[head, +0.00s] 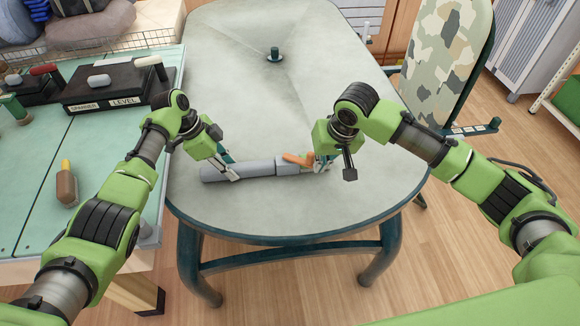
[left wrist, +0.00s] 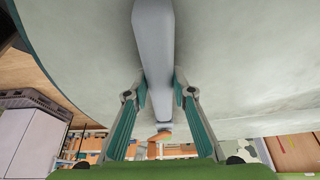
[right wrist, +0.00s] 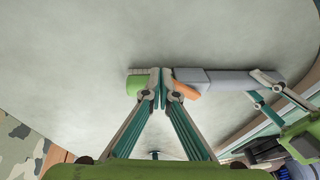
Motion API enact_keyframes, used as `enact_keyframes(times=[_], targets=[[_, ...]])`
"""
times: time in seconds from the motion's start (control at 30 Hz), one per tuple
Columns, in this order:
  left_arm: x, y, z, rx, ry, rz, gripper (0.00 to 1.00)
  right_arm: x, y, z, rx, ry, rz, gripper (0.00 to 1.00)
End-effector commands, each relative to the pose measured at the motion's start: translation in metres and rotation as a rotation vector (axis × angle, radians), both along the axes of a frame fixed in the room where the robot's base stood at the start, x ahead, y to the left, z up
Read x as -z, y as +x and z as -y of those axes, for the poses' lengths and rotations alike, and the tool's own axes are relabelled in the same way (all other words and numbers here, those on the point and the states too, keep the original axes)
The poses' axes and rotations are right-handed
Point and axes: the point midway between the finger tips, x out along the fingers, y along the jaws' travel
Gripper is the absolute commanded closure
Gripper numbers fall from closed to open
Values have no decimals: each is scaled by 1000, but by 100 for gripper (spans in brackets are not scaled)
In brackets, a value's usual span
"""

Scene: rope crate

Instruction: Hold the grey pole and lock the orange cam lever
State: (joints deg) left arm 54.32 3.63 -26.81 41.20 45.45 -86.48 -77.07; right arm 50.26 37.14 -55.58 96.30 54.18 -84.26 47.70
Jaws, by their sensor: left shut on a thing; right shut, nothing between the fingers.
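The grey pole (head: 260,168) lies across the near part of the oval table. The orange cam lever (head: 297,159) is at the pole's right end, beside a lighter grey collar. My left gripper (head: 234,174) is shut around the pole, left of the lever; the left wrist view shows the pole (left wrist: 153,45) between its fingers. My right gripper (head: 323,165) is shut and empty at the pole's right end. In the right wrist view its fingertips (right wrist: 161,84) are together between a green end piece (right wrist: 135,86) and the lever (right wrist: 186,91), partly covering the junction. Contact there is unclear.
A workbench (head: 95,140) with a black labelled box (head: 110,88) adjoins at left.

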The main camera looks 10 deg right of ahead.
Motion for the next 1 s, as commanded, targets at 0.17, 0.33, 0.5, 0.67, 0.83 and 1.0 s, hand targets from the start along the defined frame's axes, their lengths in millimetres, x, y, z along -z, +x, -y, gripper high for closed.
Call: enact_keyframes(times=[0.17,0.33,0.5,0.67,0.83,1.0], targets=[[2,-1,-2,-1,4,-3,100,1,0,9,2,1,-1,100],[2,-1,-2,-1,4,-3,100,0,0,16,1,0,-1,100],[2,-1,-2,-1,4,-3,100,0,-1,23,2,0,0,100],[2,-1,-2,-1,4,-3,100,0,-1,25,0,0,0,100],[2,-1,-1,-1,4,-3,100,0,-1,25,0,0,0,100],[2,-1,-1,-1,4,-3,100,0,-1,24,0,0,-1,100]])
